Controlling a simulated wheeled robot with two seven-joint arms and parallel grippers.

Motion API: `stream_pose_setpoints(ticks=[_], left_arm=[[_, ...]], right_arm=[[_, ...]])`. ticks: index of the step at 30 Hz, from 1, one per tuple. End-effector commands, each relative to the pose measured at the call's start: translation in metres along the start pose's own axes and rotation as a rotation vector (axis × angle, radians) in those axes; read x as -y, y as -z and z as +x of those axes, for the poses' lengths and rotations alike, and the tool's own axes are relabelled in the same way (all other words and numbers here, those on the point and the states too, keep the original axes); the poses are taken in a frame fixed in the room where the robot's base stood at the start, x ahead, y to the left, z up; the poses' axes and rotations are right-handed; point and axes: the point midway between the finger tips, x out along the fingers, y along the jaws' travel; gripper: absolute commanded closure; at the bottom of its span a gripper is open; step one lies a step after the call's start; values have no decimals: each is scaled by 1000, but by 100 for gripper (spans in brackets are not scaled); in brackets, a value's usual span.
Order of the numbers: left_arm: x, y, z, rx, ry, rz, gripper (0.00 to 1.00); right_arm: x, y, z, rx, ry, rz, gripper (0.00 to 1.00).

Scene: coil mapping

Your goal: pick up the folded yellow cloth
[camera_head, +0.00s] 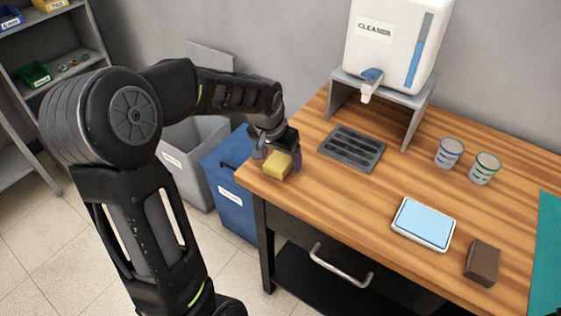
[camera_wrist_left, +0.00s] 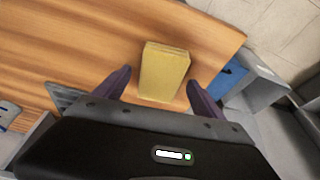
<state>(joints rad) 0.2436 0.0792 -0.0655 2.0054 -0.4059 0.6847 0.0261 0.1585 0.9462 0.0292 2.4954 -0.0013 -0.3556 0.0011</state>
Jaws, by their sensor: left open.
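The folded yellow cloth (camera_head: 277,165) is a small yellow block at the left corner of the wooden table (camera_head: 310,190). In the left wrist view the cloth (camera_wrist_left: 163,72) lies on the wood, with its near end between the two fingertips. My left gripper (camera_head: 279,158) is over the cloth, its fingers apart on either side of it. In the left wrist view the gripper (camera_wrist_left: 158,82) shows a gap between each finger and the cloth. My right gripper is not in view.
A cleaner dispenser (camera_head: 388,40) stands on a grey stand behind a dark drain grate (camera_head: 352,148). Two cups (camera_head: 449,153), a blue-topped white pad (camera_head: 423,224) and a brown block (camera_head: 482,262) are to the right. A blue bin (camera_head: 228,190) stands beside the table's left edge.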

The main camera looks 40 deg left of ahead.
Motion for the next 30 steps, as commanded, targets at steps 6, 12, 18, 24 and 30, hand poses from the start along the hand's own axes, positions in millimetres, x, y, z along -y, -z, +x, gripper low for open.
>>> stream_pose_setpoints(ticks=[6, 12, 18, 24, 30], left_arm=[[0, 0, 1, 0, 0, 0, 20], [0, -1, 4, 0, 0, 0, 20], [0, -2, 5, 0, 0, 0, 20], [0, -1, 5, 0, 0, 0, 20], [0, -2, 5, 0, 0, 0, 31]], right_arm=[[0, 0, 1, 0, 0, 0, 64], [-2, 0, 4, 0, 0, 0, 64], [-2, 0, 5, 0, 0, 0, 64], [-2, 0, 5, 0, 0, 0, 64], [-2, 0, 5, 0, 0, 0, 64]])
